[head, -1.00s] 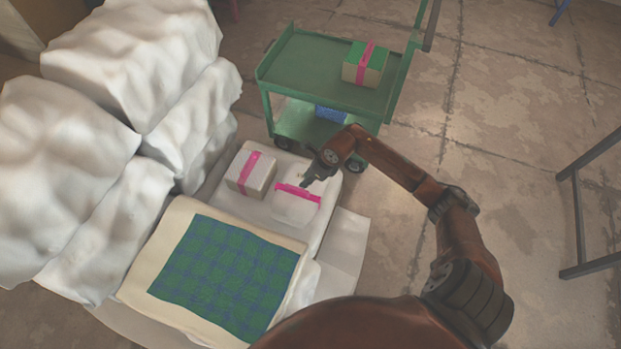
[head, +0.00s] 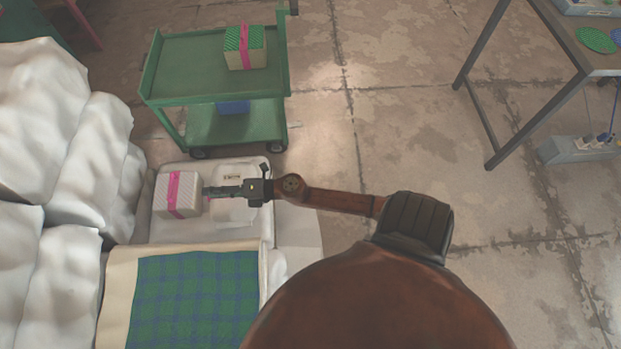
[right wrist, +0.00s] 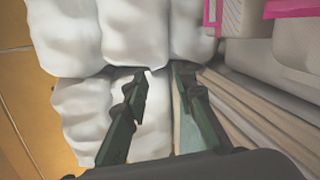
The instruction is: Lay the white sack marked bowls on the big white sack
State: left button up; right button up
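My left gripper is not in view.
A white box with a pink strap (head: 162,194) sits left of the small sack. Lumpy white sacks (head: 45,90) pile at left. A plaid-topped cream bundle (head: 120,300) lies in front. A green cart (head: 190,65) carries a green-topped box (head: 236,58). Floor at right is open before a table (head: 560,45).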

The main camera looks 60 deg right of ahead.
jog(key=s+d+f+m+g+h, duration=0.2)
jog(key=s+d+f+m+h, duration=0.65)
jog(key=d+f+m, duration=0.35)
jog(key=s+d+f+m+g+h, duration=0.15)
jog(key=s+f+m+g, duration=0.5)
jog(key=s+f, duration=0.7)
jog(key=s+a+f+m+g+y, duration=0.1)
jog(key=s+a+f+m+g, duration=0.1)
jog(key=s, duration=0.6)
jog(key=s+a+f+m+g+y, duration=0.1)
jog(key=s+a, duration=0.3)
jog(key=s, duration=0.4)
jog(key=s+a+f+m+g+y, duration=0.1)
jog(key=s+a+f+m+g, duration=0.2)
jog(key=s, duration=0.6)
jog(key=shift+f+y, duration=0.3)
jog(key=shift+f, duration=0.05)
jog(key=shift+m+g, duration=0.25)
